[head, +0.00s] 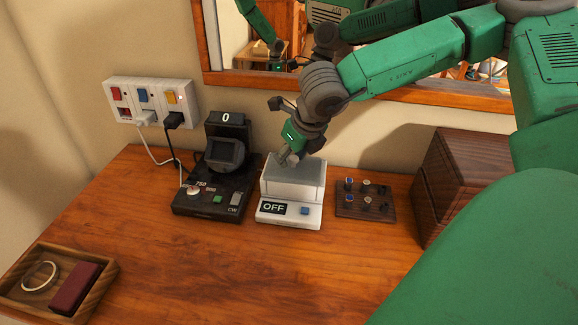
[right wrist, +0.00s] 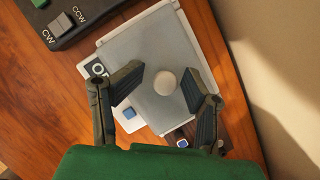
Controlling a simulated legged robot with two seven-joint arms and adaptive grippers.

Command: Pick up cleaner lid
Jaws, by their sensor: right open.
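The white cleaner (head: 290,212) stands on the wooden table and its display reads OFF. Its grey lid (head: 307,172) is seated on top. In the right wrist view the lid (right wrist: 131,52) is a flat grey plate with a round pale knob (right wrist: 164,82) near its middle. My right gripper (head: 290,158) reaches down over the lid. In the right wrist view its fingers (right wrist: 163,90) are open, one on each side of the knob, with a gap on both sides. Whether the fingertips touch the lid is unclear. My left gripper is not in view.
A black winder (head: 205,195) stands close left of the cleaner. A small dark board with studs (head: 350,211) lies to its right, then a brown wooden box (head: 455,180). A tray (head: 100,290) is front left. The table front is clear. A mirror (head: 395,98) hangs behind.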

